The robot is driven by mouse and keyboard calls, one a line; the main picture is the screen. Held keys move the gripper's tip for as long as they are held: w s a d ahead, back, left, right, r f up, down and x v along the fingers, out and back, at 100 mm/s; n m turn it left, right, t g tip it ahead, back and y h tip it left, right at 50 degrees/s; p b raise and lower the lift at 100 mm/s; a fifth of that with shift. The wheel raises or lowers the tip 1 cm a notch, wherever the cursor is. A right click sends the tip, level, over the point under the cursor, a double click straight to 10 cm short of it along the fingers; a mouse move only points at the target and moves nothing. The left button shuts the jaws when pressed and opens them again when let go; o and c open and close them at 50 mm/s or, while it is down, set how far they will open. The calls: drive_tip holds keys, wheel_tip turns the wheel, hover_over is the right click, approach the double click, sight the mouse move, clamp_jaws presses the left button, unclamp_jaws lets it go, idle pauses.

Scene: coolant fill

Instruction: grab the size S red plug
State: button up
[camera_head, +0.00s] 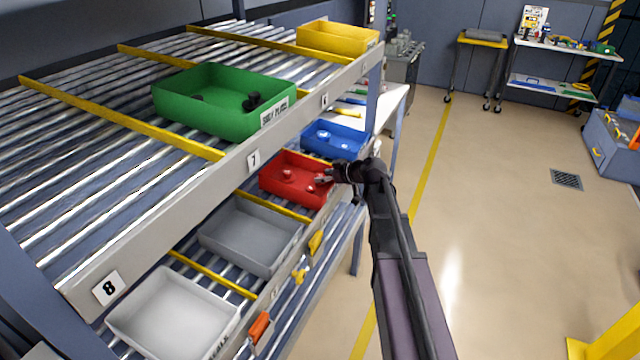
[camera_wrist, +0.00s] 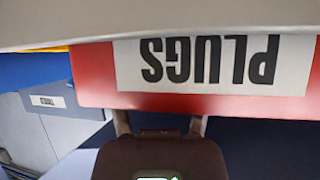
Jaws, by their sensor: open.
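The red bin (camera_head: 270,186) sits on the lower rack level, and its front label reading "PLUGS" shows upside down in the wrist view (camera_wrist: 92,85). Small pale reddish plugs lie inside, one towards the back (camera_head: 287,173) and one nearer the front (camera_head: 291,199). Their sizes cannot be read. My gripper (camera_head: 324,178) is open at the bin's right side, its fingertips over the bin's interior near its front wall. In the wrist view my gripper (camera_wrist: 160,122) shows two spread fingers, their tips hidden by the bin wall. No plug shows between them there.
A blue bin (camera_head: 336,151) stands beyond the red one, and a grey bin (camera_head: 212,238) and a white bin (camera_head: 122,318) stand nearer. The upper shelf's front rail (camera_head: 215,187) hangs close above and left. Open floor lies to the right.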

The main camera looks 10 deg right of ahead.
drive_tip(key=shift+w+a+f, duration=0.2)
drive_tip(key=shift+w, duration=0.05)
idle(0.4)
drive_tip(key=c, duration=0.6)
